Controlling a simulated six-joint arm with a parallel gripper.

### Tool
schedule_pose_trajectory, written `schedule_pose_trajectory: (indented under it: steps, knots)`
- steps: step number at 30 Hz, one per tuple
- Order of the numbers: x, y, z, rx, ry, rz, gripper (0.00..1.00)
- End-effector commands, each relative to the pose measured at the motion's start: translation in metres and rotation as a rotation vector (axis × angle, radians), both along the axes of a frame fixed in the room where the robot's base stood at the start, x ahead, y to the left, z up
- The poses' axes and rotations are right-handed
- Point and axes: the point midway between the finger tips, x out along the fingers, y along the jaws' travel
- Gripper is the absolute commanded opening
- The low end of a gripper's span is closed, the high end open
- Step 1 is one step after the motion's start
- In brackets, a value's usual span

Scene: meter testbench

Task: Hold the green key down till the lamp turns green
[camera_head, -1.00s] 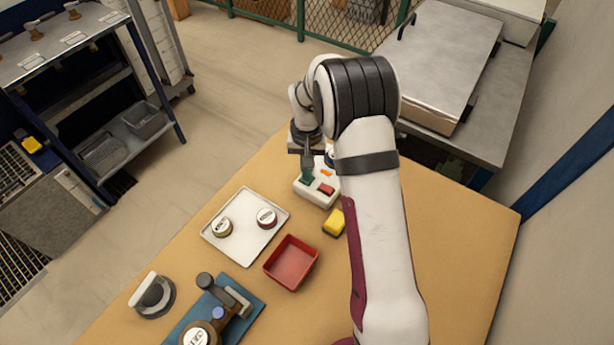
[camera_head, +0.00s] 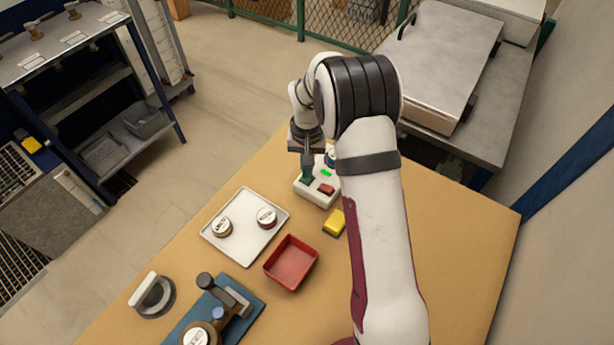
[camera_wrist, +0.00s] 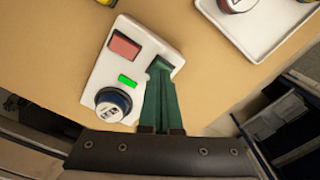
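The white control box (camera_head: 325,197) stands on the table; it also shows in the wrist view (camera_wrist: 105,72). Its lamp (camera_head: 326,173) is lit green, also in the wrist view (camera_wrist: 127,81). Its red key (camera_head: 326,189) stands free beside my gripper; in the wrist view it is at the box's far end (camera_wrist: 125,46). My gripper (camera_head: 306,176) points down at the box, its green fingers (camera_wrist: 160,78) together with nothing seen between them. The fingertips are at the green key's place and largely hide it. How deep the key sits cannot be told.
A round blue-and-white dial (camera_wrist: 113,103) sits on the box. Nearby are a yellow block (camera_head: 334,222), a red tray (camera_head: 291,263) and a white tray (camera_head: 245,243) with two round meters. A blue fixture (camera_head: 245,290) stands at the front left. The table's right side is clear.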

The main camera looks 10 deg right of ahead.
Motion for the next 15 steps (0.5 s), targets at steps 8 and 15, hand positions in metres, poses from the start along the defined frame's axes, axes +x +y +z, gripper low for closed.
schedule_pose_trajectory:
  steps: [8, 15]
  knots:
    - [0.001, 0.0, 0.032, 0.0, -0.003, -0.001, 0.0]
    - [0.001, 0.0, 0.054, 0.0, -0.002, -0.001, 0.0]
